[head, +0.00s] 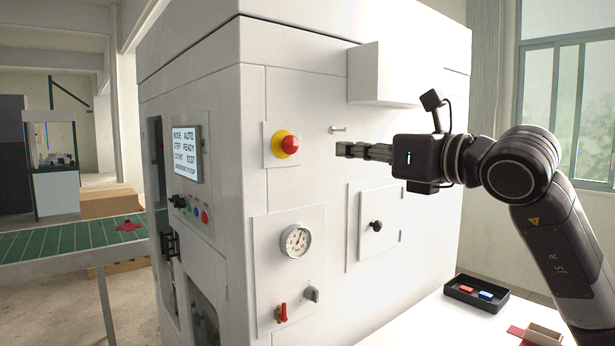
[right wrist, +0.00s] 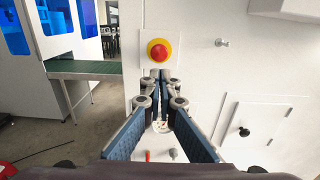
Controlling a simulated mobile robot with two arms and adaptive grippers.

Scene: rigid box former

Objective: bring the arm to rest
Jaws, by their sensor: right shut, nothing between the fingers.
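My right gripper (head: 342,150) is shut and empty in the head view. It points left in front of the white machine (head: 225,150), to the right of the red emergency button (head: 290,144) on its yellow base. In the right wrist view the fingers of my right gripper (right wrist: 159,82) are together, just below the red button (right wrist: 158,52). I cannot tell how far the fingertips are from the machine's face. My left gripper shows in neither view.
The machine carries a screen (head: 187,152), a gauge (head: 297,240), a red valve handle (head: 281,313) and a small door (head: 380,225) with a black knob. A black tray (head: 476,296) with a red and a blue piece lies at lower right. A green conveyor (head: 70,238) stands left.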

